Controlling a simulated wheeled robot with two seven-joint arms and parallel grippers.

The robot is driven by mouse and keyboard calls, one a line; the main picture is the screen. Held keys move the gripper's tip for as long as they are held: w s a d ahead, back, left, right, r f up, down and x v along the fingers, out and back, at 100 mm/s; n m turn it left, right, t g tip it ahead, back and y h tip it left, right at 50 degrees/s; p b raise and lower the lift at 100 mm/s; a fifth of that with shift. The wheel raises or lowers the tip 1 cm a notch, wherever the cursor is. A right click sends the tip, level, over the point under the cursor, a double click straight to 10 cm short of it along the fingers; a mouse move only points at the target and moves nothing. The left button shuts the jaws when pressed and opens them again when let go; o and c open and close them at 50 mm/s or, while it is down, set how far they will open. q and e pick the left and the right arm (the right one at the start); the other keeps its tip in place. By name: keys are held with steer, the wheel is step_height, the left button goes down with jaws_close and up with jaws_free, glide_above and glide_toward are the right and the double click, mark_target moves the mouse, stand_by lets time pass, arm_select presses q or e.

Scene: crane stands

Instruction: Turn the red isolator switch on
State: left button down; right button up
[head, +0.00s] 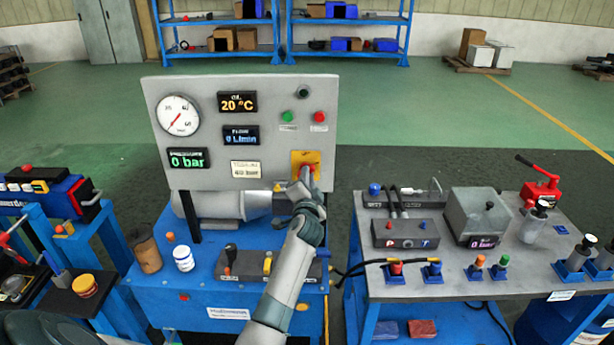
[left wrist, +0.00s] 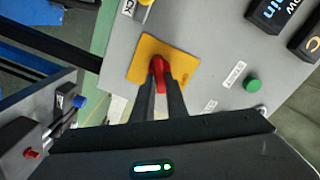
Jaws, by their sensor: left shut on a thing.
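The red isolator switch (left wrist: 157,67) is a red handle on a square yellow plate (left wrist: 184,66), on the lower right of the grey panel (head: 200,95). In the head view the yellow plate (head: 298,157) is partly covered by my left gripper (head: 306,176). In the left wrist view both fingers of my left gripper (left wrist: 158,88) are closed around the red handle, one on each side. The handle's exact angle is partly hidden by the fingers. My right gripper does not show in either view.
The panel carries a round gauge (head: 178,115), several displays, a green button (head: 288,117) and a red button (head: 319,117). A blue stand (head: 165,300) holds levers below it. A grey-topped bench (head: 470,285) with fittings stands to the right, across a narrow gap.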

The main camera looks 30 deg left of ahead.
arm_select(q)
steer(key=shift+f+m+p, duration=0.15)
steer(key=shift+m+p, duration=0.55)
steer(key=shift+m, duration=2.7)
steer(key=c, duration=1.8)
jaws_free()
steer(key=shift+o, duration=0.2)
steer(key=b+v, duration=0.4)
steer(key=v, duration=1.3)
steer(key=shift+s, duration=0.15)
